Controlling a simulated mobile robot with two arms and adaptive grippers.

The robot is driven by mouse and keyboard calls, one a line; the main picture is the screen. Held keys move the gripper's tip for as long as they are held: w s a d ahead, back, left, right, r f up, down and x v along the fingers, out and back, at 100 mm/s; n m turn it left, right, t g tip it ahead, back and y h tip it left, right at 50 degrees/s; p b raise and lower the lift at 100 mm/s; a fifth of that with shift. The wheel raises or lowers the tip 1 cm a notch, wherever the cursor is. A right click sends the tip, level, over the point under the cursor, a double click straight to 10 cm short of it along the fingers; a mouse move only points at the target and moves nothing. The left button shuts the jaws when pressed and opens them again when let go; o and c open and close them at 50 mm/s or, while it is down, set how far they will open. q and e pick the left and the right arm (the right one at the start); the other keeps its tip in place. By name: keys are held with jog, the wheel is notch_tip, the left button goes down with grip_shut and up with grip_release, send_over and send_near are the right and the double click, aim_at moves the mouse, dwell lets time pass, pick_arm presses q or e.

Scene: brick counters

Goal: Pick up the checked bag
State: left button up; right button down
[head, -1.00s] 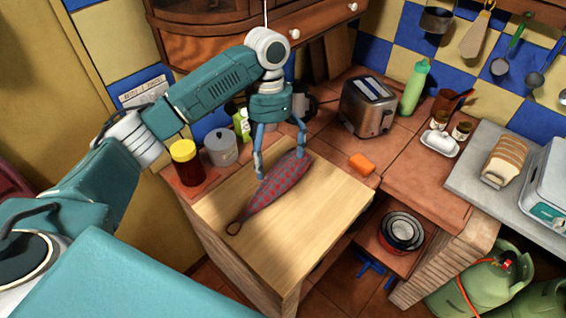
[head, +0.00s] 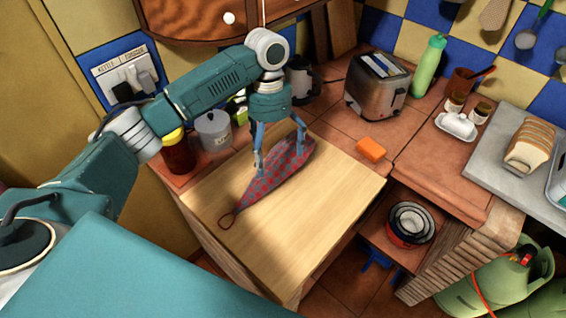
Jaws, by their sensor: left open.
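The checked bag (head: 270,184) is a long, narrow red and grey-blue checked thing with a small loop at its near end. It lies slantwise on the pale wooden board (head: 318,210) on the counter. My left gripper (head: 278,160) points down over the far, wider half of the bag. Its two fingers are apart, one at the bag's left side and one near its far right end. I cannot tell whether the fingertips touch the bag. My right gripper is not in view.
An orange sponge (head: 371,150) lies right of the board. A toaster (head: 377,87), a green bottle (head: 430,65) and a white butter dish (head: 457,125) stand farther back. A jar (head: 178,155) and a grey pot (head: 213,130) stand close behind my left arm. The board's right part is clear.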

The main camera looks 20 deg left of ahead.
aim_at(271, 176)
pick_arm(q)
jog(key=shift+s+d+f, duration=0.1)
jog(key=shift+s+f, duration=0.05)
jog(key=shift+f, duration=0.45)
jog(key=shift+s+f, duration=0.1)
jog(key=shift+f, duration=0.85)
jog(key=shift+f+p, duration=0.25)
jog(key=shift+p, duration=0.15)
jog(key=f, duration=0.1)
jog(key=f+p, duration=0.1)
jog(key=f, duration=0.1)
jog(key=shift+s+f+p, duration=0.25)
jog(key=shift+s+p, duration=0.05)
jog(key=shift+s, duration=0.05)
jog(key=shift+f, duration=0.65)
jog(key=shift+c, duration=1.3)
jog(key=c, duration=1)
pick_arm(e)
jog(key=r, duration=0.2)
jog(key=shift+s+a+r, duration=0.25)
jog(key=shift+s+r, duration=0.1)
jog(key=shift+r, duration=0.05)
pick_arm(q)
jog(key=shift+o, duration=0.2)
